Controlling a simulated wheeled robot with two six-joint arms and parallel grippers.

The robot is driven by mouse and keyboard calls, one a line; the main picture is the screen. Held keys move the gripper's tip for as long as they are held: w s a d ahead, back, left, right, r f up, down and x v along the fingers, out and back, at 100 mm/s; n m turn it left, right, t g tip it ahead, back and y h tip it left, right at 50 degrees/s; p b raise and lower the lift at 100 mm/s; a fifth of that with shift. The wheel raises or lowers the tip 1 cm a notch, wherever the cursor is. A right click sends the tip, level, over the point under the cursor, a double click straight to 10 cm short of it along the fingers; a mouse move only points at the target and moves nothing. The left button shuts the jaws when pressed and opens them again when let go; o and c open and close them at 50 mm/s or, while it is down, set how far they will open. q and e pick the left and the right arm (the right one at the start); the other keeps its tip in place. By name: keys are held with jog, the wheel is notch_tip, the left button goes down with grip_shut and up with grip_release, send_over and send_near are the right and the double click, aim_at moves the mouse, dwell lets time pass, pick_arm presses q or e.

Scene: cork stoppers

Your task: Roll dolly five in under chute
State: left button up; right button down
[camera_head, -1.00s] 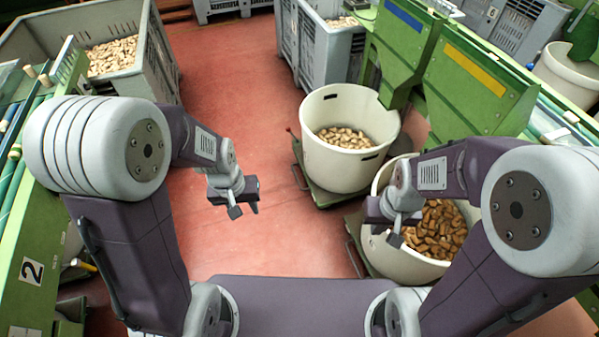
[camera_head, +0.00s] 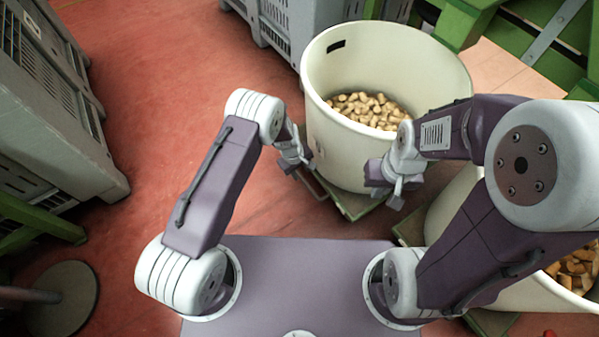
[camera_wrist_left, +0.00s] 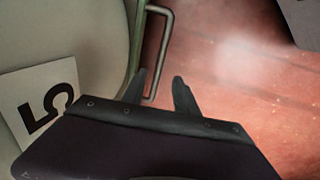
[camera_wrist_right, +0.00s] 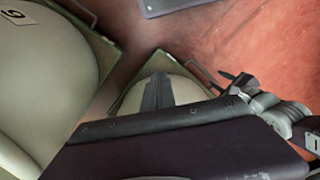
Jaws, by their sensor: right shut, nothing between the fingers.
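A cream tub of pale corks (camera_head: 325,125) stands on a green dolly (camera_head: 357,203) right of the middle in the head view. A black 5 label (camera_wrist_left: 45,105) shows on the tub in the left wrist view. My left gripper (camera_wrist_left: 160,80) is open at the dolly's grey metal handle (camera_wrist_left: 165,30), whose upright bar shows between the fingertips; whether they touch it I cannot tell. In the head view my left gripper (camera_head: 308,170) is beside the tub's lower left. My right gripper (camera_head: 388,192) is shut and empty, above the floor by the tub's near side.
A second tub (camera_head: 450,215) with brown corks stands at the right, partly hidden by my right arm. Green machine frames (camera_head: 465,20) stand behind, at the top right. Grey crates (camera_head: 50,110) stand at the left and top. Red floor (camera_head: 180,90) between them is open.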

aim_at(305, 182)
pick_arm(q)
jog(key=f+b, duration=0.2)
jog(key=f, duration=0.1)
jog(key=d+f+b, duration=0.1)
jog(key=f+b, duration=0.3)
jog(key=f, duration=0.1)
jog(key=shift+w+d+f, duration=0.2)
jog(key=shift+w+f, duration=0.1)
jog(key=shift+w, duration=0.1)
grip_shut()
dwell(1.0)
